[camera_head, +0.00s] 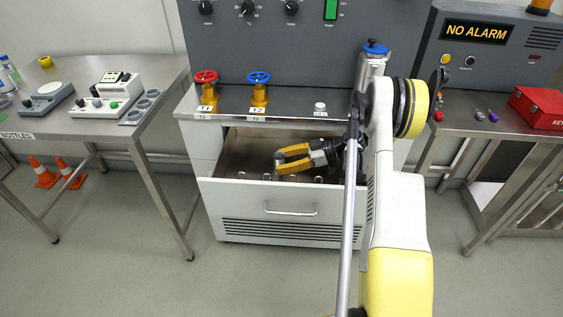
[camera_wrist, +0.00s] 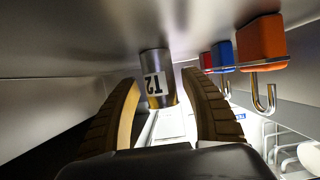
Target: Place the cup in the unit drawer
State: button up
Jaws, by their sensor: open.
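The cup (camera_wrist: 152,62) is a metal cylinder with a white T2 label. It shows in the wrist view, which is upside down, and stands on the drawer floor. The unit drawer (camera_head: 240,190) is pulled open below the counter. My gripper (camera_head: 279,159) is inside the drawer, pointing left, with yellow-black fingers spread. In the wrist view my gripper (camera_wrist: 160,83) has a finger on either side of the cup, with narrow gaps showing. I cannot tell how deep the cup sits between the fingertips.
Red, blue and orange padlocks (camera_wrist: 262,42) line one drawer wall in the wrist view. Red (camera_head: 206,90) and blue (camera_head: 259,92) valves and a blue-topped metal canister (camera_head: 374,62) stand on the counter above. Side tables flank the unit. The floor in front is clear.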

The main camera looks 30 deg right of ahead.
jog(key=shift+s+d+r, duration=0.1)
jog(key=shift+d+r, duration=0.1)
jog(key=shift+r, duration=0.05)
jog(key=p+v, duration=0.3)
jog(key=v, duration=0.3)
jog(key=shift+s+d+r, duration=0.15)
jog(key=shift+d, duration=0.05)
jog(key=shift+r, duration=0.25)
jog(key=s+a+r+m+g+h, duration=0.2)
jog(key=a+r+m+h, duration=0.35)
jog(key=a+r, duration=1)
jog(key=s+a+r+m+h, duration=0.1)
jog(key=s+a+m+h, duration=0.1)
jog(key=s, duration=0.5)
jog(key=s+a+r+m+t+h, duration=0.1)
jog(key=s+a+r, duration=0.1)
jog(key=s, duration=0.5)
jog(key=s+a+r+m+h, duration=0.2)
jog(key=s+a, duration=0.2)
jog(key=s, duration=0.3)
jog(key=shift+s+m+t+h, duration=0.3)
jog(key=shift+m+h, duration=0.05)
jog(key=shift+r, duration=0.1)
